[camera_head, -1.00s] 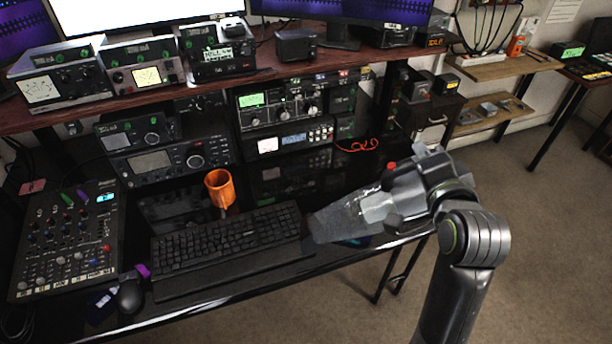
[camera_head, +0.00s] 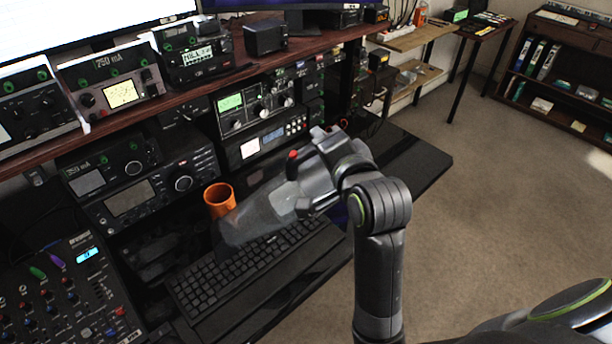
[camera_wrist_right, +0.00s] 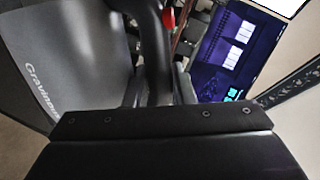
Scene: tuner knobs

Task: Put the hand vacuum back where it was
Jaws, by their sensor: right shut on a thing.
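The hand vacuum (camera_head: 258,214) is grey with a smoky nozzle and a red button on top. My right gripper (camera_head: 312,185) is shut on it and holds it above the desk. Its nozzle points left, in front of the back part of the keyboard and close to the orange cup in the picture. In the right wrist view, the vacuum's grey lettered body (camera_wrist_right: 75,65) fills the left side, and its dark handle (camera_wrist_right: 155,50) runs between the fingers of my right gripper (camera_wrist_right: 158,95). My left gripper is not in view.
A black keyboard (camera_head: 245,275) lies on the glossy black desk (camera_head: 415,160). An orange cup (camera_head: 219,200) stands behind it. A mixer (camera_head: 65,295) is at the lower left. Radio units fill the shelves behind. The desk's right end looks clear, with open carpet beyond.

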